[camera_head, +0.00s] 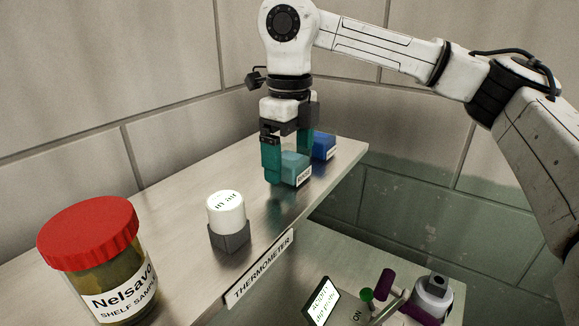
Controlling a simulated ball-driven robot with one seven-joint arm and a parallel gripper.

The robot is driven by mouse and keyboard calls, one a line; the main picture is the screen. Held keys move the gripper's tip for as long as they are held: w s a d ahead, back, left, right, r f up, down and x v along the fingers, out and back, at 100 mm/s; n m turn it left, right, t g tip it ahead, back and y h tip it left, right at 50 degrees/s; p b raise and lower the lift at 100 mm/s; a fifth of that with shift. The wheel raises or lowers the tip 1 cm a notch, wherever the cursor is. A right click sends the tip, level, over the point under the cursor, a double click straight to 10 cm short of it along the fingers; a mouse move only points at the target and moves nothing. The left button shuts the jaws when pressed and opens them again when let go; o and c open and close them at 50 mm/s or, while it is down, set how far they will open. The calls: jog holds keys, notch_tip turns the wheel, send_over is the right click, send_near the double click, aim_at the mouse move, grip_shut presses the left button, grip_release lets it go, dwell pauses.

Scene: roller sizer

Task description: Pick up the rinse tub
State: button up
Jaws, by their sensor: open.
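My gripper (288,163) points down over the far part of the metal shelf, with its teal fingers apart. A small light-teal tub (295,166) with a white label sits on the shelf between or just in front of the fingers. The left finger stands close beside it; I cannot tell whether they touch. The right finger is partly hidden behind the tub. A darker blue tub (323,143), also labelled, stands just behind to the right. Both labels are too small to read surely, so I cannot tell which is the rinse tub.
On the metal shelf (180,220), a white-capped item sits in a grey block (229,238), and a red-lidded jar (95,260) stands at the near left. A "THERMOMETER" label (259,266) marks the front edge. A lower bench (330,245) holds a small device. Tiled walls stand behind.

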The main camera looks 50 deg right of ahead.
jog(key=c, duration=1.1)
jog(key=shift+r, duration=0.55)
notch_tip(320, 180, up, 2)
jog(key=shift+r, duration=0.15)
jog(key=s+a+r+b, duration=0.2)
jog(key=s+a+r, duration=0.2)
jog(key=s+r, duration=0.1)
jog(key=s+a+r+b, duration=0.1)
jog(key=s+a+r, duration=0.3)
jog(key=s+a, duration=0.1)
jog(key=shift+s+a+r+b, duration=0.1)
jog(key=shift+a+r+b, duration=0.15)
jog(key=shift+r+b, duration=0.15)
jog(key=shift+f, duration=0.1)
